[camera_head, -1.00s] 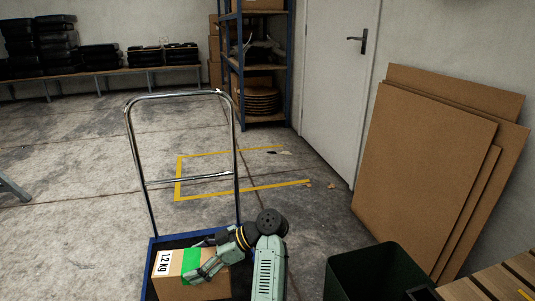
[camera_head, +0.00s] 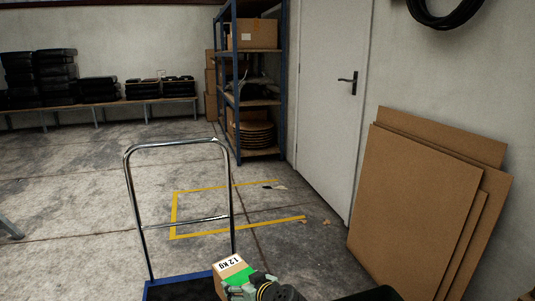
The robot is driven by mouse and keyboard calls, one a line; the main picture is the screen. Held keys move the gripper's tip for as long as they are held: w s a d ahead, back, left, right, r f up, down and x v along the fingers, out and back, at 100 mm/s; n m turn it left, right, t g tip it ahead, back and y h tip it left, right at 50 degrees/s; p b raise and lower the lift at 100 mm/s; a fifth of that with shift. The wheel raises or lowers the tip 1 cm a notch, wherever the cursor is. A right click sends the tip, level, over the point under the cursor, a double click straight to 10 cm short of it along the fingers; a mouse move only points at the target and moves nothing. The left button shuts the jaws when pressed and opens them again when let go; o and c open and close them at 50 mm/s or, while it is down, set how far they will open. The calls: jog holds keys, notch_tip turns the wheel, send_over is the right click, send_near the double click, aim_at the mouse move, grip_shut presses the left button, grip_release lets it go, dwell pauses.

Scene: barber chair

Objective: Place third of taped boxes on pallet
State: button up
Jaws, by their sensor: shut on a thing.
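A cardboard box (camera_head: 226,272) with a white "12 kg" label and a green tape strip is at the bottom of the head view. My gripper (camera_head: 237,286) is shut on it at the green tape side. The visible part of the cart's dark deck is bare. No pallet can be made out.
A chrome cart handle (camera_head: 128,190) stands upright at the left of the box. A yellow floor outline (camera_head: 173,215) lies behind it, with open concrete around. Cardboard sheets (camera_head: 415,215) lean on the right wall beside a white door (camera_head: 328,110). A blue shelf (camera_head: 237,100) stands behind.

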jog(key=s+d+f+m+t+h+p, duration=0.1)
jog(key=s+d+f+m+h+p, duration=0.1)
jog(key=s+d+f, duration=0.5)
notch_tip(320, 180, down, 3)
jog(key=shift+s+f+m+t+h, duration=0.1)
jog(key=shift+s+m+t+h, duration=0.3)
jog(key=shift+s+m+h, duration=0.35)
